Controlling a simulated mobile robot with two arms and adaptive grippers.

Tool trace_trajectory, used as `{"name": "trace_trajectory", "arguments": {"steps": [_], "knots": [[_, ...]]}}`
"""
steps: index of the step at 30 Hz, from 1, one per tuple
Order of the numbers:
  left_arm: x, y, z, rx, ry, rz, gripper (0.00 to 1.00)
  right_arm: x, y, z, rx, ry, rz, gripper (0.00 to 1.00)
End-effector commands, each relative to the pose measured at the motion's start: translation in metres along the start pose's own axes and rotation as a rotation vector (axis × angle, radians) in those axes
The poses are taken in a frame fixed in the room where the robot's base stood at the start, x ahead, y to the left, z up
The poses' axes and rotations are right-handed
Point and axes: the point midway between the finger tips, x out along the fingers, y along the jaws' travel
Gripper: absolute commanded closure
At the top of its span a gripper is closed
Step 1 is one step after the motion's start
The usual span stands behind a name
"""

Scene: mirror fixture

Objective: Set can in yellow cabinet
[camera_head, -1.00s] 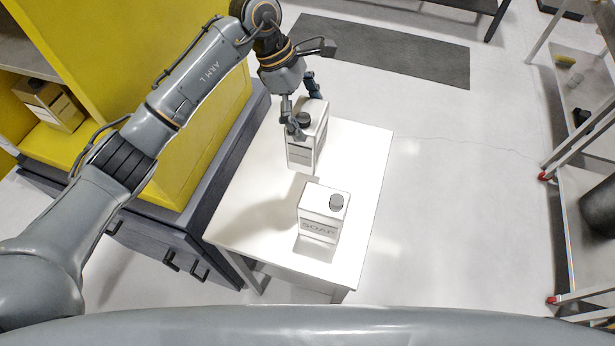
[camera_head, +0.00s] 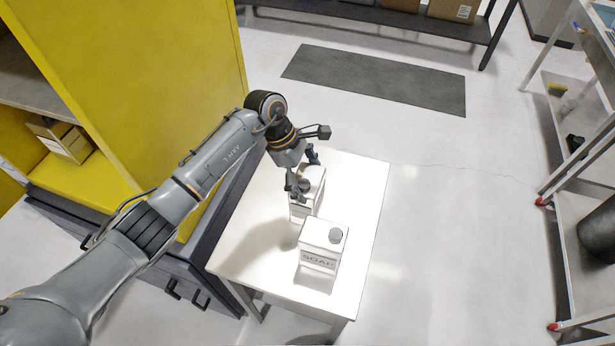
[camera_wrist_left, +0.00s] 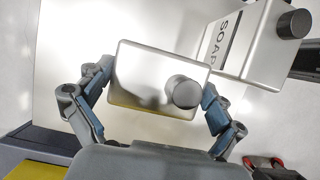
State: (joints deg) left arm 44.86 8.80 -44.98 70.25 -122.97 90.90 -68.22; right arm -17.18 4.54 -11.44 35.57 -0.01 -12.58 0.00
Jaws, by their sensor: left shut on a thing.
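My left gripper (camera_head: 305,176) is shut on a white can (camera_head: 306,200) with a dark round cap, above or on the white table; I cannot tell whether its base touches. In the left wrist view this can (camera_wrist_left: 145,85) sits between the two fingers (camera_wrist_left: 155,112). A second white can (camera_head: 319,254) marked SOAP stands upright on the table, nearer me; it also shows in the left wrist view (camera_wrist_left: 245,45). The yellow cabinet (camera_head: 150,70) stands at the left with an open front. My right gripper is not in view.
A brown box-like container (camera_head: 65,140) sits inside the cabinet on its yellow floor. The white table (camera_head: 255,240) stands beside the cabinet's dark base (camera_head: 205,245). A dark mat (camera_head: 380,78) lies on the floor behind. A metal shelf unit (camera_head: 560,120) stands at the right.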

Motion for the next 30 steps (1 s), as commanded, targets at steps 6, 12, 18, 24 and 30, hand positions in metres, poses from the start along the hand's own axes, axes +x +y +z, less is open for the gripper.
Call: {"name": "trace_trajectory", "arguments": {"steps": [6,12,18,24,30], "knots": [[0.002,0.001,-0.001,0.002,-0.001,0.004,0.69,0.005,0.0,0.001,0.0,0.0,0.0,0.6],[0.002,0.0,-0.001,0.0,0.001,0.0,0.0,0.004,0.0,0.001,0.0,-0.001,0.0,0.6],[0.001,0.0,-0.001,0.0,0.0,0.0,0.0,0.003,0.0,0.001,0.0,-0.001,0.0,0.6],[-0.015,0.002,-0.002,0.003,0.001,0.005,0.0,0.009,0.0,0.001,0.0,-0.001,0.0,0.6],[-0.05,0.001,-0.002,0.002,0.004,0.004,0.0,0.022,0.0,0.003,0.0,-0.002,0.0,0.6]]}}
